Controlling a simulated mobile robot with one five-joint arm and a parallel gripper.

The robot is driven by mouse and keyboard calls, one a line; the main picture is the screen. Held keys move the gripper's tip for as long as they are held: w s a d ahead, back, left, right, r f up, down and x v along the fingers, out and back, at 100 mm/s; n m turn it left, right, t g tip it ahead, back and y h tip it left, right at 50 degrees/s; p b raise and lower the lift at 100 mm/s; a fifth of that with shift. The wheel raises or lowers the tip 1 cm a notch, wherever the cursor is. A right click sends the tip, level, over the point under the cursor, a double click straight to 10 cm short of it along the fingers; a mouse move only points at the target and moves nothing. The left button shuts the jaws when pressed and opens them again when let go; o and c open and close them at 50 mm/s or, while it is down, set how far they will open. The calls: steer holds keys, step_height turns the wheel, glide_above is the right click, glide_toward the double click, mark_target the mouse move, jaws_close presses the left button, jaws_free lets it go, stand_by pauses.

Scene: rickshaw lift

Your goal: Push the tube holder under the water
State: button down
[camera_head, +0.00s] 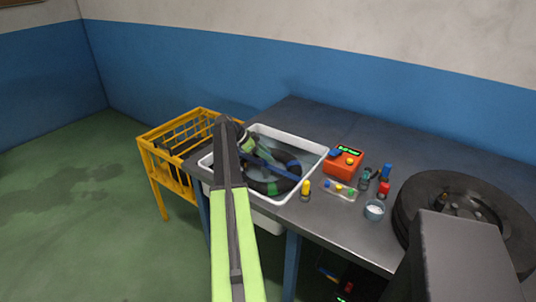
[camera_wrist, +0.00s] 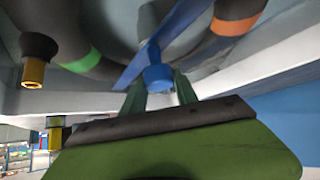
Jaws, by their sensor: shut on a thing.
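The blue tube holder (camera_head: 272,165) is a long bar lying across the black inner tube (camera_head: 266,187) in the white basin (camera_head: 312,160). The tube has green and orange bands; how deep the holder and tube sit in the water is hard to tell. My gripper (camera_head: 244,145) is over the basin's far left part, mostly hidden behind my arm in the head view. In the wrist view, my gripper's fingers (camera_wrist: 160,92) are closed around the round blue end of the tube holder (camera_wrist: 158,77). The tube (camera_wrist: 85,62) curves behind it.
The basin stands on a grey bench (camera_head: 335,222). A yellow rack (camera_head: 165,130) stands at the left. Green floor lies open at left.

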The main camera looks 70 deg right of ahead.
mark_target(266, 161)
step_height(266, 161, down, 4)
steer(key=shift+a+r+b, duration=0.15)
steer(key=shift+r+b, duration=0.1)
steer(key=shift+b, duration=0.65)
steer(key=shift+a+r, duration=0.1)
steer(key=shift+r, duration=0.15)
steer(key=c, duration=0.9)
jaws_free()
steer(key=shift+f, duration=0.1)
steer(key=shift+c, duration=0.2)
steer(key=shift+w+r+p, duration=0.15)
steer(key=shift+r+p, duration=0.25)
steer(key=shift+p, duration=0.1)
steer(key=p+v, duration=1.1)
steer(key=v, duration=0.5)
steer(key=shift+w+a+r+p, duration=0.15)
steer(key=shift+w+a+p, duration=0.05)
steer(key=shift+w+p, duration=0.15)
